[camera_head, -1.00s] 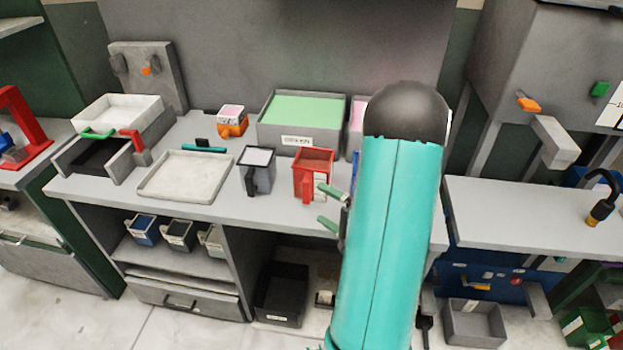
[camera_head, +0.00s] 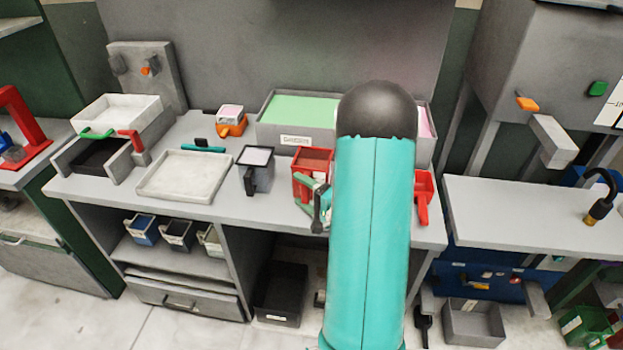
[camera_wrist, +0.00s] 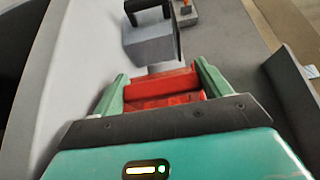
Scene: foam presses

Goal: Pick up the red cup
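The red cup (camera_head: 314,158), square with a dark red top, stands on the grey bench just left of my arm. My gripper (camera_head: 310,191) is at its near side, with its green fingers close to the cup and its handle. In the wrist view, the red cup (camera_wrist: 163,88) lies between the two spread fingers of my gripper (camera_wrist: 158,82), one on each side. The fingers look open around it; I cannot tell whether either touches it. My arm hides part of the cup's right side.
A dark grey cup (camera_head: 256,171) stands left of the red cup, and it also shows in the wrist view (camera_wrist: 152,50). A green-filled bin (camera_head: 294,140) is behind. A pale tray (camera_head: 150,187) lies further left. Another red object (camera_head: 423,188) is right of my arm.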

